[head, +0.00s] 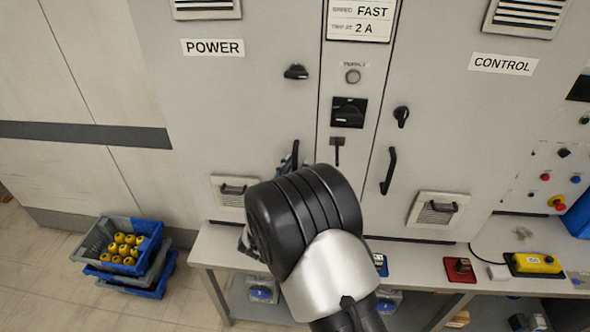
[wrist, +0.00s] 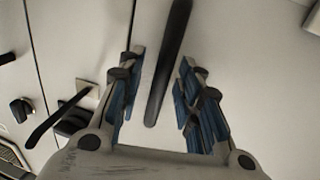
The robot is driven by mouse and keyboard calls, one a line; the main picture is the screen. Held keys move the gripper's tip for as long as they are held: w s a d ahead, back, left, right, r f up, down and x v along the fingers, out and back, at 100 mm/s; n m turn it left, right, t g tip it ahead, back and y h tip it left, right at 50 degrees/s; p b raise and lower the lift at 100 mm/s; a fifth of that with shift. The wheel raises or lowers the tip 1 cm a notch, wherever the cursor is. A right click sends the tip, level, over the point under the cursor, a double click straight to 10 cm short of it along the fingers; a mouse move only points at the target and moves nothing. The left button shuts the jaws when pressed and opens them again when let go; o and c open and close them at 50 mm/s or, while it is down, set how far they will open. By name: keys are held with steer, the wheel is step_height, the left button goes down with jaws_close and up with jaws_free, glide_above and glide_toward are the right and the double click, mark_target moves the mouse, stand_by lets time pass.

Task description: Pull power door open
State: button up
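The power door (head: 225,115) is a light grey cabinet door under the POWER label (head: 213,47), and it looks closed. Its black knob (head: 296,72) lies roughly level. The door's handle (head: 295,153) is a dark bar, mostly hidden behind my arm in the head view. In the wrist view the handle (wrist: 170,62) runs between the two blue-padded fingers of my gripper (wrist: 161,56). The fingers are spread, with a visible gap on each side of the handle. In the head view only a bit of a blue finger shows beside the handle.
The control door (head: 445,130) with its own handle (head: 388,170) stands to the right, past a middle panel with a black switch (head: 348,112) and a lever (head: 337,150). A bench (head: 215,246) runs below the doors. Stacked crates (head: 150,243) stand on the floor at left.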

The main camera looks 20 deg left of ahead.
steer(key=shift+c, duration=0.6)
jaws_close()
